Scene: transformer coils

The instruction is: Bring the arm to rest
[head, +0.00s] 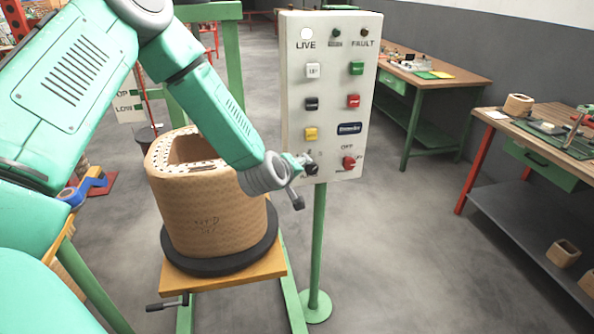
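My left arm comes in from the left, over the coil. Its gripper (303,181) is in front of the lower left of the control panel (331,145). Its fingers look spread, one near the panel's dark knob (312,169) and one lower down. I cannot tell whether the upper finger touches the knob. No object shows held between the fingers. My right gripper is not in view.
A brown wound coil (208,212) stands on a black disc (228,262) on a wooden-topped green stand, just below my forearm. The panel is on a green post (318,245). Workbenches (432,75) stand at the right. Grey floor (400,255) is clear right of the post.

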